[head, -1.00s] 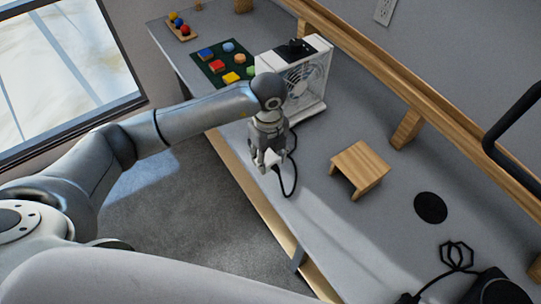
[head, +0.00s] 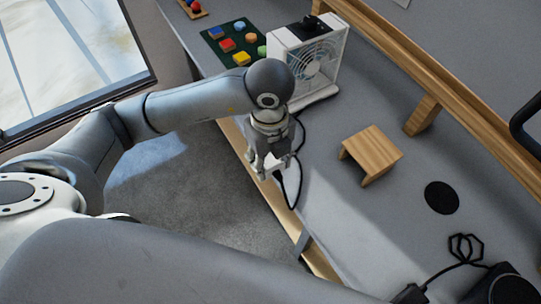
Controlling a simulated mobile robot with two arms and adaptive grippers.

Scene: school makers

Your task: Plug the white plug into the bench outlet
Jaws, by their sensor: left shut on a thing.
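My left gripper (head: 270,168) points down over the front edge of the bench, just in front of the fan. It is shut on a small white plug (head: 273,163), which is mostly hidden between the fingers. A black cord (head: 291,198) hangs in a loop from the plug and runs back toward the white fan (head: 316,62). Only the bottom sliver of a pale wall plate (head: 402,3), the outlet, shows at the top edge. My right gripper is out of view.
A small wooden stand (head: 372,153) and a black disc (head: 441,198) are on the grey bench. A wooden rail (head: 400,62) runs along its back. A green board with coloured blocks (head: 215,38) lies beyond the fan. A black device with a cable (head: 495,285) is at lower right.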

